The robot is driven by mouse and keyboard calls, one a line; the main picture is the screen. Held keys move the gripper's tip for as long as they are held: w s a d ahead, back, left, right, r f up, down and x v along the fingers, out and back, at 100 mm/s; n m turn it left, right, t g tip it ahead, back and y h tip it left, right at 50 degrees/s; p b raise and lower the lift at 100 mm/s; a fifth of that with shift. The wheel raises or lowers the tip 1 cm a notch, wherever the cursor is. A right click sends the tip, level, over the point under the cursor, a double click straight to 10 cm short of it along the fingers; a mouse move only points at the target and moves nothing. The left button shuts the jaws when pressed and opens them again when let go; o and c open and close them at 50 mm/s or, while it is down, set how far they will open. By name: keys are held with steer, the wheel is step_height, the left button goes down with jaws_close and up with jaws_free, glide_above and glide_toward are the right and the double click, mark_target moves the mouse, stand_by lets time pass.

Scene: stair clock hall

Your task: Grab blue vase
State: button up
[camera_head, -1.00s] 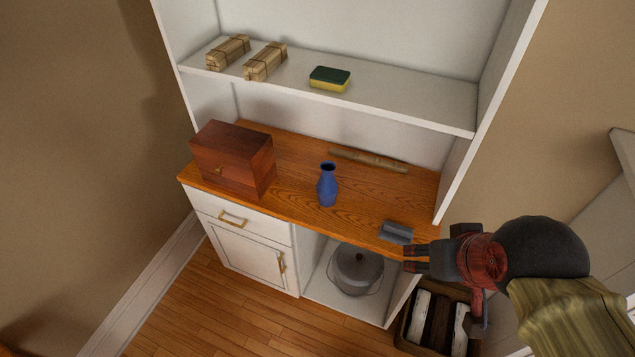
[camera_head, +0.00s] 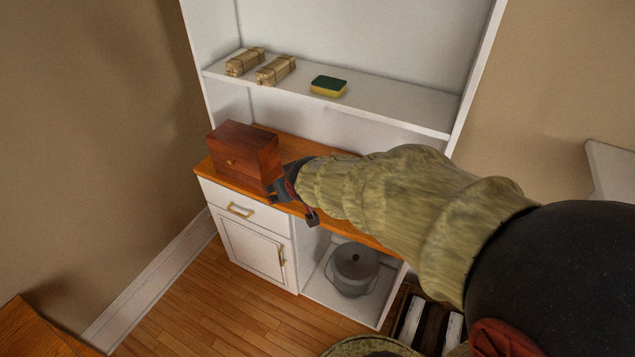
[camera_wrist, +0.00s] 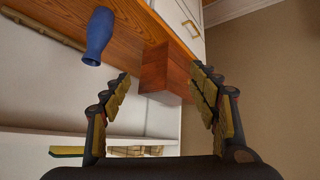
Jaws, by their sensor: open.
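The blue vase (camera_wrist: 98,36) shows in the wrist view at the upper left, on the orange wooden counter (camera_wrist: 130,22). It lies outside my gripper's fingers, beyond the left one. In the head view the vase is hidden behind my arm. My gripper (camera_wrist: 160,90) is open and empty, with its two fingers spread wide. In the head view my gripper (camera_head: 283,188) is over the counter's front edge, close to the right side of the wooden box. The wooden box (camera_wrist: 166,72) appears between the fingers in the wrist view, farther off.
The reddish wooden box (camera_head: 240,150) stands on the counter's left end. The shelf above (camera_head: 390,107) holds two tied bundles (camera_head: 262,67) and a green-yellow sponge (camera_head: 329,86). A grey pot (camera_head: 353,268) sits in the open compartment below. A long stick (camera_wrist: 42,28) lies at the counter's back.

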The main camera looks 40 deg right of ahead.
steer(key=shift+o, duration=0.7)
steer(key=w+d+f, duration=0.3)
steer(key=d, duration=0.1)
steer(key=shift+d+f+p, duration=0.2)
steer(key=shift+f+p, duration=0.1)
steer(key=shift+f, duration=0.05)
steer(key=shift+o, duration=0.8)
steer(key=w+d+f+m+t+h+p, duration=0.1)
steer(key=w+d+f, duration=0.2)
steer(key=d+f, duration=0.3)
steer(key=shift+d+f+t, duration=0.25)
steer(key=shift+d+t, duration=0.05)
steer(key=shift+d, duration=0.2)
steer(key=s+d+f, duration=0.1)
steer(key=d+f, duration=0.1)
steer(key=f, duration=0.1)
steer(key=d+f+m+t+p, duration=0.1)
steer(key=d+f, duration=0.1)
steer(key=f, duration=0.1)
steer(key=s+d+f+t+h, duration=0.1)
steer(key=d+f, duration=0.2)
steer(key=f, duration=0.1)
steer(key=shift+s, duration=0.35)
steer(key=b+x, duration=0.1)
steer(key=x, duration=0.6)
steer(key=shift+d+r+b, duration=0.15)
steer(key=shift+b, duration=0.15)
steer(key=shift+w+d, duration=0.15)
steer(key=shift+w, duration=0.2)
steer(key=shift+t, duration=0.3)
